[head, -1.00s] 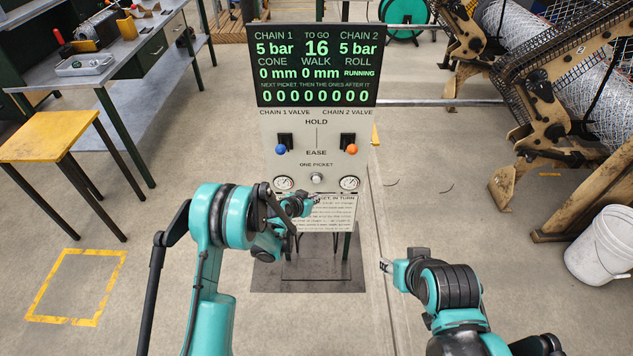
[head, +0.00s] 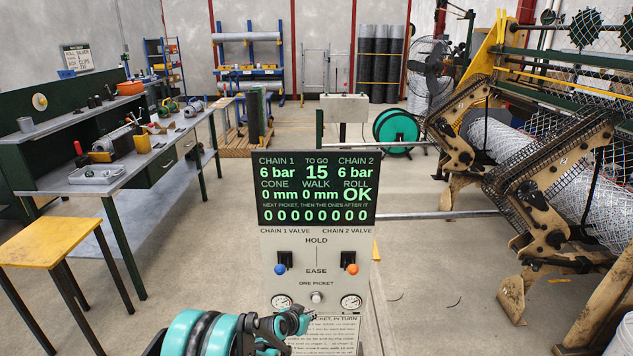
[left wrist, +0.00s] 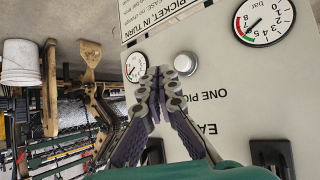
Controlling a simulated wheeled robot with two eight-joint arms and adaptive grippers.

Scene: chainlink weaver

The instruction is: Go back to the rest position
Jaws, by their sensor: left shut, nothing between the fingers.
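My left gripper (head: 304,318) is low in the head view, in front of the control panel (head: 267,310). In the left wrist view its fingers (left wrist: 160,82) are shut with nothing between them. The fingertips appear beside the round one-picket button (left wrist: 186,63); I cannot tell if they touch it. The button also shows in the head view (head: 316,297). The blue valve knob (head: 280,269) and orange valve knob (head: 352,269) sit under HOLD. The display (head: 316,188) reads 6 bar twice, 15 to go, roll OK. My right gripper is out of view.
A yellow-topped stool (head: 45,248) and a long grey workbench (head: 95,190) stand at left. The weaving machine (head: 540,170) with its mesh roll fills the right. A green reel (head: 398,132) stands behind the panel. Floor is open on both sides of the panel.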

